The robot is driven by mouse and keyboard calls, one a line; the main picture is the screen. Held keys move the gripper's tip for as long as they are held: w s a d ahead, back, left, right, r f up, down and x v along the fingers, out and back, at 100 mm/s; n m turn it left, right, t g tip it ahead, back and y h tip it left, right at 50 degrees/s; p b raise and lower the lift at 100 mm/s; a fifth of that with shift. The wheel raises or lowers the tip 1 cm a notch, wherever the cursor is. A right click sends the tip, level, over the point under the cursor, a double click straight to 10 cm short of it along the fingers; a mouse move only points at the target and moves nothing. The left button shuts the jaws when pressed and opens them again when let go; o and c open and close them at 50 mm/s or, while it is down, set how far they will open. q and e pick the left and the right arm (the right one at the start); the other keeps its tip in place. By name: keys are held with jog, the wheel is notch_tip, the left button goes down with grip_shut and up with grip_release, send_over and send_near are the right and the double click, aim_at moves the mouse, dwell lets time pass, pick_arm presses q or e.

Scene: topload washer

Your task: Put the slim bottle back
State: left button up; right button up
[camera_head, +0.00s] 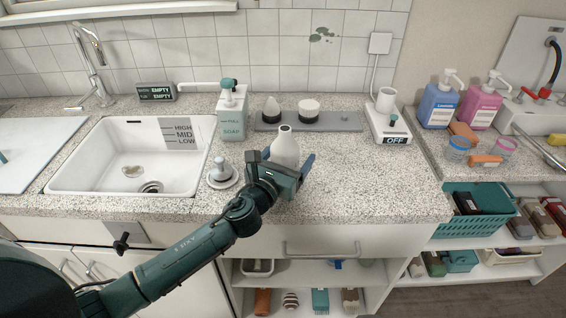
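A slim white bottle (286,146) with a dark top opening stands upright over the speckled counter, right of the soap dispenser. My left arm comes in from the lower left, and its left gripper (287,161) has one finger on each side of the bottle. The bottle's lower part is hidden behind the gripper, so I cannot tell whether the fingers press on it or whether it rests on the counter. My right gripper is out of view.
A soap dispenser (231,112) stands left of the tray. A white sink (105,160) lies further left, with a small round pump top (222,172) beside it. A white device marked OFF (388,128) stands right. The counter right of the gripper is clear.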

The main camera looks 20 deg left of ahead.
pick_arm(q)
jog(key=s, duration=0.3)
jog(key=s+a+b, duration=0.1)
jog(key=s, duration=0.3)
jog(key=s+a, duration=0.1)
jog(key=s, duration=0.3)
jog(key=shift+s+a, duration=0.1)
jog(key=shift+s+r, duration=0.1)
jog(key=shift+s, duration=0.2)
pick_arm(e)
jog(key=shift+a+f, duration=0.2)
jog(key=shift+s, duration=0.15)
